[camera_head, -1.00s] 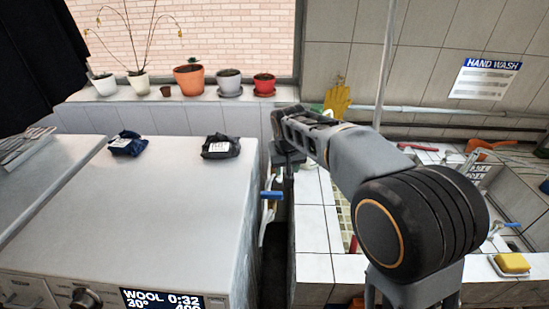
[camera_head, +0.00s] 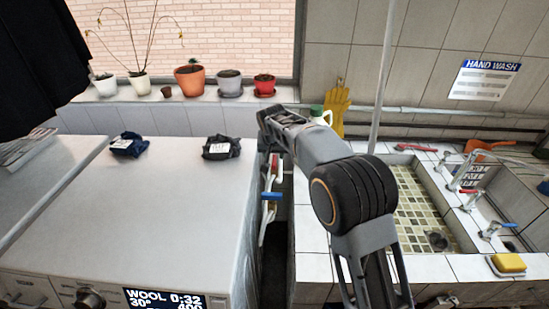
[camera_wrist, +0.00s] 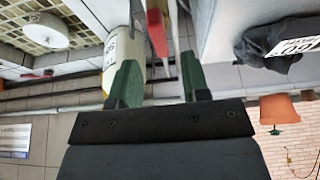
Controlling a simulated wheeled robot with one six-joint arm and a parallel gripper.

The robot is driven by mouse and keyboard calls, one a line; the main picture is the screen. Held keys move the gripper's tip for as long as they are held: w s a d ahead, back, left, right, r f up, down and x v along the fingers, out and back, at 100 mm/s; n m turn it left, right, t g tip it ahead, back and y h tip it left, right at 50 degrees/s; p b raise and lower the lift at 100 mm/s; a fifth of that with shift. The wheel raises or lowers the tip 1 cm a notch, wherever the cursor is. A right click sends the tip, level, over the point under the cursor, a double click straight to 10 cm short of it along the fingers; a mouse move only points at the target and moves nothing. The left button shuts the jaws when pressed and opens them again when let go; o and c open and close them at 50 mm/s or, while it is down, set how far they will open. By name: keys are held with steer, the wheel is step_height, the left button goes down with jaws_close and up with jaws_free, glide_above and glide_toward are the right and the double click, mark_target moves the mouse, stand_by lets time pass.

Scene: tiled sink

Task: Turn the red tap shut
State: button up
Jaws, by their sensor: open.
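A red tap handle (camera_head: 274,167) shows in the narrow gap between the white washing machine and the tiled sink, just above a blue tap handle (camera_head: 271,196). In the wrist view my gripper (camera_wrist: 159,84) is open, with two green fingertips set apart. In the head view my fingers are hidden behind my wrist, near the back of the gap.
The washing machine (camera_head: 180,210) closes the gap on the left, with a dark packet (camera_head: 221,148) on top. The tiled sink (camera_head: 312,240) bounds it on the right.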

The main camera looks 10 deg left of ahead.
mark_target(274, 160)
steer(key=shift+p+x, duration=0.4)
steer(key=shift+x, duration=2.05)
steer(key=shift+c, duration=0.4)
jaws_close()
